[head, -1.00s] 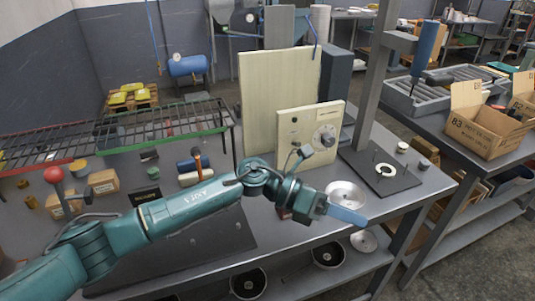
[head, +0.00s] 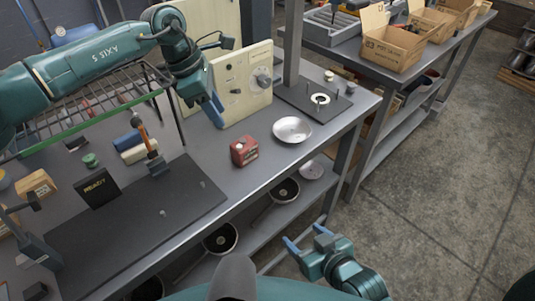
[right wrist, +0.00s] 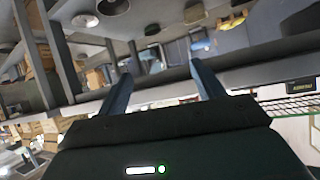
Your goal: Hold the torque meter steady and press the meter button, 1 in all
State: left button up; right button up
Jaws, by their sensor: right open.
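A small red box (head: 244,151) with a pale spot on top stands upright on the grey table. A cream panel box (head: 242,85) with a round dial and small knobs stands behind it; I cannot tell for sure which is the torque meter. My left gripper (head: 214,112) points down in front of the panel's left part, apart from the red box; whether its blue fingers are parted is unclear. My right gripper (head: 305,237) is open and empty in front of the table's front edge, below and right of the red box. Its parted fingers also show in the right wrist view (right wrist: 162,88).
A shallow metal dish (head: 292,130) lies right of the red box. A dark base plate with pegs (head: 335,104) and a post stand beyond it. A black mat (head: 120,225) and a black READY sign (head: 97,188) are at left. Pans sit on the lower shelf.

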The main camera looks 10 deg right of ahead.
aim_at(250, 154)
jog(key=shift+o, duration=1.4)
jog(key=w+a+r+n+y, duration=0.3)
jog(key=w+a+r+y, duration=0.1)
jog(key=w+r, duration=0.7)
jog(key=shift+w+a+r+n+t, duration=0.2)
jog(key=shift+a+r+n+t, duration=0.1)
jog(key=shift+a+r, duration=0.35)
jog(key=x, duration=1.3)
jog(key=shift+a, duration=0.1)
jog(key=shift+c, duration=0.2)
jog(key=c, duration=1.2)
pick_arm(q)
grip_shut()
